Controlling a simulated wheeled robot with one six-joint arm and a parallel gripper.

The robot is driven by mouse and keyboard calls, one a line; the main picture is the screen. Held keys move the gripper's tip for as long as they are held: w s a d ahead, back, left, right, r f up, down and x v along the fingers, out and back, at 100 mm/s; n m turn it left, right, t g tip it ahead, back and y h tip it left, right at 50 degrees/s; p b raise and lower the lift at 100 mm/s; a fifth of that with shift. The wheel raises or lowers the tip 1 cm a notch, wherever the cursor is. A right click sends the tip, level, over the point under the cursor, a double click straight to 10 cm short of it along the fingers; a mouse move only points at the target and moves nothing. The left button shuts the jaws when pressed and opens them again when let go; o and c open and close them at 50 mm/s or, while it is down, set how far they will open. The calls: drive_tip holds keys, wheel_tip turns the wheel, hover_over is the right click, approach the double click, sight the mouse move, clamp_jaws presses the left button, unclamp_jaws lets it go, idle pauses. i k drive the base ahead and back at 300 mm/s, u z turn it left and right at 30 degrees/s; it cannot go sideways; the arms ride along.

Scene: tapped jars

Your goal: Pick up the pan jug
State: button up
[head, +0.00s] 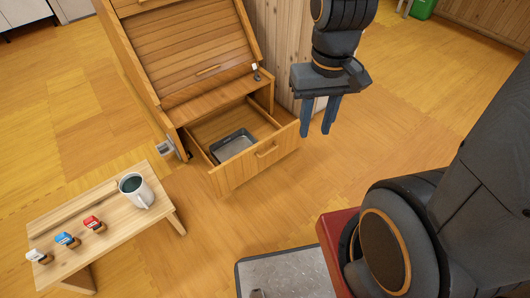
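A white mug-like jug (136,190) with a handle and a dark inside stands upright on the right end of a low wooden bench (110,240). A grey metal pan (233,145) lies in the open drawer (256,168) of a wooden cabinet. I cannot tell which of these two is the pan jug. My gripper (318,120) points down in the upper middle, to the right of the drawer. Its two blue-grey fingers are apart with nothing between them. It touches neither the jug nor the pan.
Several small items with white, blue and red tops stand on the bench, including a red-topped one (93,223). The cabinet (190,50) has a slanted slatted front. The drawer juts out between my gripper and the bench. The wooden floor (240,225) before the drawer is clear.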

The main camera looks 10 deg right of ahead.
sight(132, 186)
drive_tip(key=u, duration=1.55)
